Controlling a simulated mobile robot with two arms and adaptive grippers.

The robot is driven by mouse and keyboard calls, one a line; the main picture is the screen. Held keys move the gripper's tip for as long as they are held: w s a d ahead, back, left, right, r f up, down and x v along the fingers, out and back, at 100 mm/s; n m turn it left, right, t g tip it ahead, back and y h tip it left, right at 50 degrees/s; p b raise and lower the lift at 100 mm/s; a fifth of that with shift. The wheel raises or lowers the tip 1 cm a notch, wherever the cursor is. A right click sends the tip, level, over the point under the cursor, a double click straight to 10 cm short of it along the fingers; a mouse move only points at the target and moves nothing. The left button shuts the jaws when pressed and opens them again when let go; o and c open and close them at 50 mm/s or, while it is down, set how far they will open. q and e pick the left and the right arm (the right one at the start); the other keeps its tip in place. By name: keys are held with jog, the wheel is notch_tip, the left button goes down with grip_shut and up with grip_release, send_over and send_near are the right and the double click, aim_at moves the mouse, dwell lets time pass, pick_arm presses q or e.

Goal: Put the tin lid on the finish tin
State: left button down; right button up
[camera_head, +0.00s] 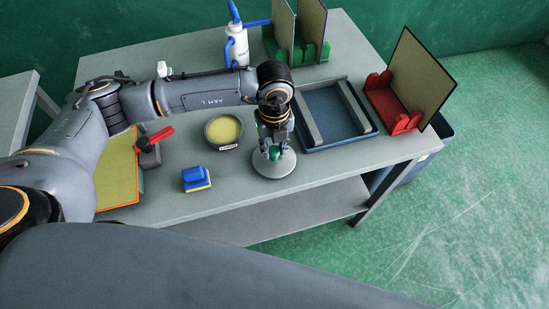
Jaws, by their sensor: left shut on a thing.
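The finish tin (224,131) stands open on the grey table, a round grey tin with pale yellow content and a small white label on its front. My left gripper (274,152) is to the right of the tin, pointing down. It is shut on the green knob of the tin lid (274,168), a round grey disc. The lid is at or just above the table near the front edge; I cannot tell whether it touches. The gripper's fingers partly hide the knob. My right gripper is not in view.
A blue sponge block (196,179) lies in front of the tin. A dark tray (335,113) is right of my gripper, with a red rack (391,104) beyond. A white bottle (237,46) and green rack (296,50) stand behind. A yellow panel (117,170) lies left.

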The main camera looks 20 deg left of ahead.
pick_arm(q)
jog(key=shift+r+p, duration=0.6)
jog(key=shift+r, duration=0.75)
